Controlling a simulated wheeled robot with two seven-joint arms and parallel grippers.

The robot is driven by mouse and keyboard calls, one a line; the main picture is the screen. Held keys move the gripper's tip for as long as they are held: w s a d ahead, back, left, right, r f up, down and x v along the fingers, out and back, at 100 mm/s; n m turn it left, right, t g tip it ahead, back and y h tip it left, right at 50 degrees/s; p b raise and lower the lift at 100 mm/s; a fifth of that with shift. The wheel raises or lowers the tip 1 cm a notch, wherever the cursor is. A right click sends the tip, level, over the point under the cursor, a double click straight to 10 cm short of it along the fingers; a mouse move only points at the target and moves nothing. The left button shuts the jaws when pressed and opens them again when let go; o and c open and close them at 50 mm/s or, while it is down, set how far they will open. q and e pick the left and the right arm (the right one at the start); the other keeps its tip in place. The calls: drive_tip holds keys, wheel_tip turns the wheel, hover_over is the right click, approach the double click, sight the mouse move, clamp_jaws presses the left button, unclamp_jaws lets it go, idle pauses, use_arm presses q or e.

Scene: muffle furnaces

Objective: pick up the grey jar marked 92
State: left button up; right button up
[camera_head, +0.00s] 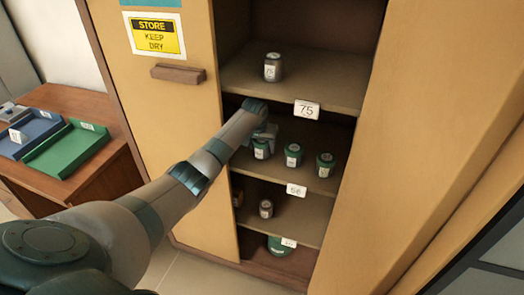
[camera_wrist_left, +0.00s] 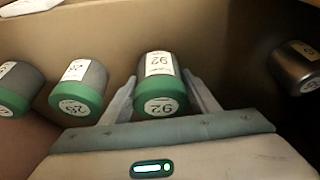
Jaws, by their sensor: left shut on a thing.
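The grey jar marked 92 (camera_wrist_left: 157,85) has a green lid and a white label. It sits between the two fingers of my left gripper (camera_wrist_left: 160,98), which is shut on it. In the head view this jar (camera_head: 261,150) is at the left of the middle cabinet shelf, partly covered by my left gripper (camera_head: 266,134). I cannot tell whether it is clear of the shelf. My right gripper is in neither view.
Two similar green-lidded jars (camera_head: 293,154) (camera_head: 325,164) stand to the right on the same shelf (camera_head: 310,182). A dark jar (camera_wrist_left: 297,67) is on the other side in the wrist view.

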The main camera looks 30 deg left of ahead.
use_arm(q)
drive_tip(key=s+d+b, duration=0.1)
drive_tip(key=s+d, duration=0.1)
drive_tip(key=s, duration=0.6)
drive_tip(key=s+d+b, duration=0.2)
drive_tip(key=s+d, duration=0.1)
drive_tip(key=s, duration=0.6)
drive_tip(key=shift+d, duration=0.3)
